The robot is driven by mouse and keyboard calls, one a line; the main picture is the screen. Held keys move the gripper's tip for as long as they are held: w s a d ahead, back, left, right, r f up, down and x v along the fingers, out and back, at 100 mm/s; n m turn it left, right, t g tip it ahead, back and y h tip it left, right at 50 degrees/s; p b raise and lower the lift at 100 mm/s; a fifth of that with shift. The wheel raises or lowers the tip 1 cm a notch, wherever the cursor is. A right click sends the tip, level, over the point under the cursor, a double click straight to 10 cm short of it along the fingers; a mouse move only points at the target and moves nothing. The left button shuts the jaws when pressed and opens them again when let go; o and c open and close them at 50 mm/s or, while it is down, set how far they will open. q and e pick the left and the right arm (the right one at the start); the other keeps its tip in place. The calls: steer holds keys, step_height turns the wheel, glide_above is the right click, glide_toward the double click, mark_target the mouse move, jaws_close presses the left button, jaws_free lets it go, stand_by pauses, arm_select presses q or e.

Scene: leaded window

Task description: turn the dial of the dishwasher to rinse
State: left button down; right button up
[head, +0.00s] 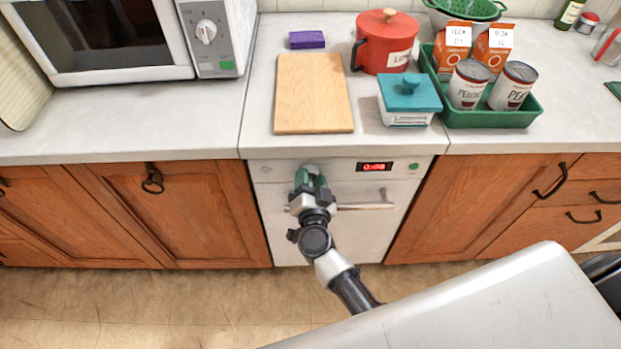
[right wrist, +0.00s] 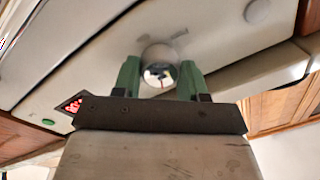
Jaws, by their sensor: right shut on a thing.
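The dishwasher (head: 350,225) is a pale front under the counter, with a red-digit display (head: 374,166) and a handle bar (head: 365,206). Its dial (right wrist: 158,62) is a shiny round knob, seen in the right wrist view between the green fingers. My right gripper (head: 311,177) is at the upper left of the dishwasher front and shut on the dial; in the right wrist view the gripper (right wrist: 160,78) has one finger on each side of it. In the head view the gripper mostly hides the dial, and its setting cannot be read. My left gripper is out of view.
On the counter above are a cutting board (head: 313,95), a red pot (head: 385,45), a teal-lidded dish (head: 408,100) and a green tray (head: 490,119) with cans and cartons. A microwave (head: 215,40) stands at left. Wooden cabinets (head: 200,215) flank the dishwasher.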

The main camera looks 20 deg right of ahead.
steer(key=m+b, duration=0.1)
steer(key=m, duration=0.5)
steer(key=shift+m, duration=0.4)
stand_by(0.4)
steer(key=o, duration=0.9)
steer(key=v, duration=0.5)
steer(key=b+v, duration=0.1)
steer(key=v, duration=0.5)
steer(key=shift+w+a+f, duration=0.1)
steer(key=shift+a+f, duration=0.1)
